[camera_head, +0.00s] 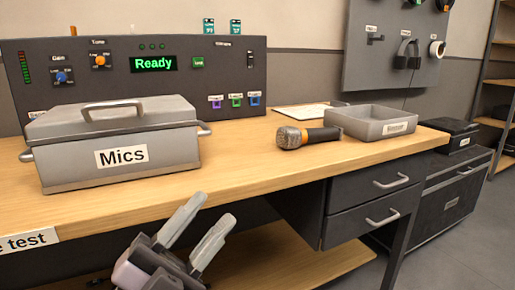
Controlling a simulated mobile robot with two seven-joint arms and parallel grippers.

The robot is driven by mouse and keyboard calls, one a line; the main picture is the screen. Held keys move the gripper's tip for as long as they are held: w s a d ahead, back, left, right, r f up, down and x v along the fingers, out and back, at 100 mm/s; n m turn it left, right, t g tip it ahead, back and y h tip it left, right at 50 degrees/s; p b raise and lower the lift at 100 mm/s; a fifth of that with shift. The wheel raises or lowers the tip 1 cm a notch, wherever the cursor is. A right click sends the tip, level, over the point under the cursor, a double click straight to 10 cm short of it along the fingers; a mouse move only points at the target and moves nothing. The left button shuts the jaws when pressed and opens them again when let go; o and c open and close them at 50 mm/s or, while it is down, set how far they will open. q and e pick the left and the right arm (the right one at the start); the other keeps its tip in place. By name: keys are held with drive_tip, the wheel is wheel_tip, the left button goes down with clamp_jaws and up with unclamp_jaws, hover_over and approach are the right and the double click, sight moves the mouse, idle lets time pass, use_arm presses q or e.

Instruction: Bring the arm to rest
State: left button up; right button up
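My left gripper (196,232) is in front of the desk, below the tabletop edge, pointing up and to the right. Its two grey fingers are apart with nothing between them. It touches nothing that I can see. The rest of the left arm is cut off by the bottom edge of the picture. My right gripper does not show. The desk (250,178) has a light wooden top.
A lidded grey box labelled Mics (121,156), a microphone (308,136) and an open grey tray (387,121) are on the desk. Behind stands a control panel (120,75) reading Ready. Drawers (372,190) are under the right side. The desk's front middle is clear.

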use_arm(q)
wheel_tip(320, 180, down, 8)
drive_tip(key=w+a+f+n+t+y, duration=0.1)
drive_tip(key=w+a+n+t+y, duration=0.15)
drive_tip(key=n+y, duration=0.7)
drive_tip(key=s+f+n+g+y, duration=0.1)
drive_tip(key=s+f+n+g, duration=0.4)
drive_tip(key=f, duration=0.5)
drive_tip(key=s+f+n+g+y, duration=0.25)
drive_tip(key=f+n, duration=0.35)
drive_tip(key=f, duration=0.3)
drive_tip(key=s+a+r+y+p, duration=0.1)
drive_tip(key=a+r+p, duration=0.2)
drive_tip(key=p, duration=0.7)
drive_tip(key=s+a+r+y+p, duration=0.2)
drive_tip(key=a+r+p, duration=0.2)
drive_tip(key=r+p, duration=0.3)
drive_tip(key=s+a+r+g+y+p, duration=0.1)
drive_tip(key=a+r+p, duration=0.3)
drive_tip(key=p, duration=1.1)
drive_tip(key=shift+v, duration=0.9)
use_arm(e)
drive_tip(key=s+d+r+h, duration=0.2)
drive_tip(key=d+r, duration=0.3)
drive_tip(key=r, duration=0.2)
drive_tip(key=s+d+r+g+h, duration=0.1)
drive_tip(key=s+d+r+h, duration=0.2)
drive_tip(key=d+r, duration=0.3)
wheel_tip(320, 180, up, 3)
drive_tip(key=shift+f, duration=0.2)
